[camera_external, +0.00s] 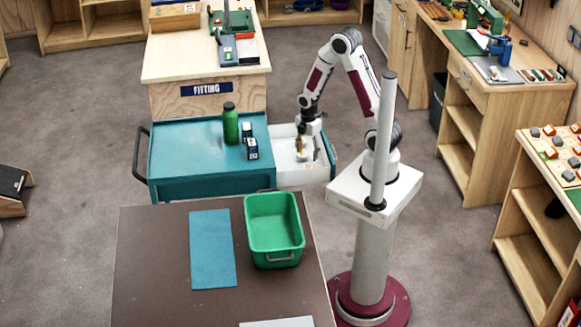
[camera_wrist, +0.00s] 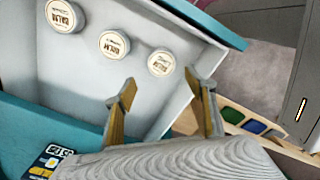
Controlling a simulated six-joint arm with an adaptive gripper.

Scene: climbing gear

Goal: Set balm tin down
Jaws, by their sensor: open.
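Three round, pale balm tins lie in the open white drawer in the wrist view: one at left (camera_wrist: 64,16), one in the middle (camera_wrist: 114,44) and one at right (camera_wrist: 160,62). Dark lettering shows on their lids. My gripper (camera_wrist: 162,84) is open, with nothing between its fingers. The right tin appears just beyond the gap between the fingertips, apart from them. In the external view my gripper (camera_external: 300,152) points down over the drawer (camera_external: 308,178), which sticks out from the teal cabinet. The tins are too small or hidden to make out there.
On the teal cabinet (camera_external: 190,160) stand a green bottle (camera_external: 230,124) and small dark boxes (camera_external: 250,147) beside the drawer. The brown table (camera_external: 150,270) in front holds a green bin (camera_external: 274,232) and a blue mat (camera_external: 212,250). The drawer walls surround my gripper's area.

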